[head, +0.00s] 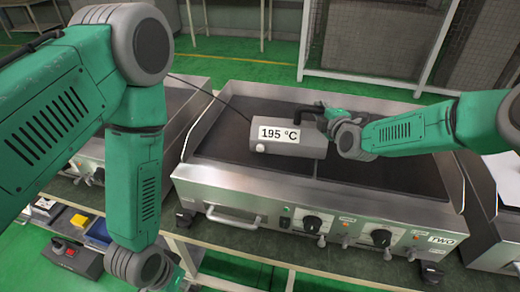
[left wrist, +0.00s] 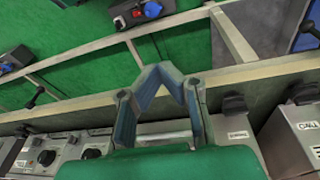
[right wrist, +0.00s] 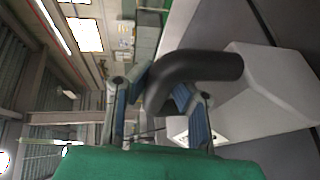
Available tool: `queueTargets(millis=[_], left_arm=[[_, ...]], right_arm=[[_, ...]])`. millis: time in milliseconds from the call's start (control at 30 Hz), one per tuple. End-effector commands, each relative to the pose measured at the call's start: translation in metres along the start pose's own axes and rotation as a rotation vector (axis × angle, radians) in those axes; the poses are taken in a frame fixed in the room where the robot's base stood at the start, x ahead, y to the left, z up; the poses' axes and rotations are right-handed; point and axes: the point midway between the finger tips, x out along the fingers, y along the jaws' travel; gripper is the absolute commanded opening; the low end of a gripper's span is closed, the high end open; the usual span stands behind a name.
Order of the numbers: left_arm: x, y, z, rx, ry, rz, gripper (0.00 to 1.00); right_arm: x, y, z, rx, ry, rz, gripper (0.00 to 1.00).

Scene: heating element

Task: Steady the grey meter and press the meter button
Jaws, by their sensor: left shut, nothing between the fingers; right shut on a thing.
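The grey meter (head: 288,150) sits on the dark hot plate, its white display reading 195 °C. A pale round button (head: 260,148) is on its front, below the display. My right gripper (head: 326,118) is shut on the meter's black curved handle (head: 308,107). In the right wrist view, my right gripper (right wrist: 163,85) has its fingers around the handle (right wrist: 205,68), with the meter's pale body (right wrist: 270,95) beyond. My left gripper (left wrist: 158,72) is shut and empty, in front of the appliance and away from the meter. Its fingers are not clear in the head view.
The steel appliance (head: 260,188) has raised side walls, a front bar handle (head: 235,217) and black knobs (head: 312,224) along its front. A wooden bench edge (head: 300,262) runs below. A red-buttoned box (head: 75,256) lies at lower left. Similar appliances stand on either side.

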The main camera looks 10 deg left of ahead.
Motion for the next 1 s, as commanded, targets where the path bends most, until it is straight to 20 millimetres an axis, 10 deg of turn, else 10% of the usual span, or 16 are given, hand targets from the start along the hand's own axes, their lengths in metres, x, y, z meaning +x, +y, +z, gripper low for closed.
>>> queueTargets(millis=[600, 1000], left_arm=[[-0.043, 0.097, -0.267, 0.153, 0.575, 0.251, 0.0], [-0.036, 0.069, -0.303, 0.332, 0.745, 0.154, 0.0]], right_arm=[[-0.001, -0.006, 0.001, 0.0, -0.001, -0.011, 0.0], [-0.001, -0.006, 0.001, 0.0, -0.001, -0.011, 0.0]])
